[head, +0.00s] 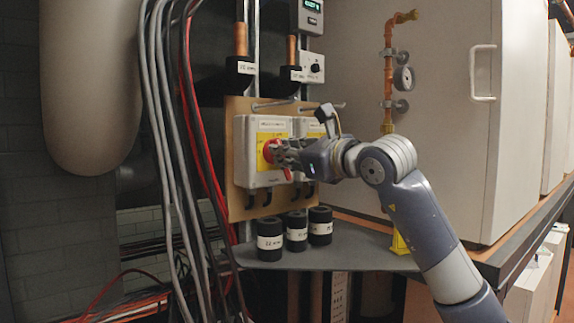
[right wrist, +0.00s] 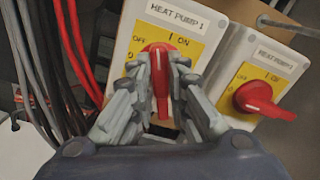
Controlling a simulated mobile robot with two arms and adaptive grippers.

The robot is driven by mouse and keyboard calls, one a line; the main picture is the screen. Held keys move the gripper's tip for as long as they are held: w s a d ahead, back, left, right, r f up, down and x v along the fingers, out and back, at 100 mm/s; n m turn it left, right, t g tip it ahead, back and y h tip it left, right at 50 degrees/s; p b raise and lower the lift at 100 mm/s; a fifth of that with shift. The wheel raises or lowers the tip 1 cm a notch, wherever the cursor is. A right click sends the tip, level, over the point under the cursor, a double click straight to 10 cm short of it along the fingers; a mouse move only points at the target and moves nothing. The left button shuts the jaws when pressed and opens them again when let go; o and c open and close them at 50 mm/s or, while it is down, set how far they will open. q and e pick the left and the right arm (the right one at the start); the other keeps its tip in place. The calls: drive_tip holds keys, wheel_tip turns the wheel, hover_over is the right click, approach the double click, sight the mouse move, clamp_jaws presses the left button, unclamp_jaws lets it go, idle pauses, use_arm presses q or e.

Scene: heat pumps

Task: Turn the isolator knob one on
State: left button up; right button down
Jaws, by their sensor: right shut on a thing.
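The isolator marked HEAT PUMP 1 is a pale box (head: 240,165) on a wooden board in the head view. It has a yellow plate and a red knob (right wrist: 158,80). In the right wrist view the knob's handle stands roughly upright, its white line towards the top. The plate reads OFF at left and I ON above. My right gripper (head: 283,153) has its fingers closed on both sides of this knob; it also shows in the right wrist view (right wrist: 161,108). The fingers hide part of the handle. My left gripper is not in view.
A second isolator (right wrist: 280,75) stands close at the right, its red knob (right wrist: 258,98) pointing right and slightly down. Grey and red cables (head: 165,120) hang left of the board. Several black cylinders (head: 270,241) stand on the shelf below. A large pale cabinet (head: 450,100) stands at right.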

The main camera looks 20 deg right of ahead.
drive_tip(key=m+b, duration=0.2)
drive_tip(key=m, duration=0.2)
drive_tip(key=shift+f+m, duration=0.1)
drive_tip(key=shift+m, duration=0.2)
idle(0.5)
drive_tip(key=c, duration=1.6)
unclamp_jaws()
drive_tip(key=shift+o, duration=0.2)
drive_tip(key=v, duration=1.2)
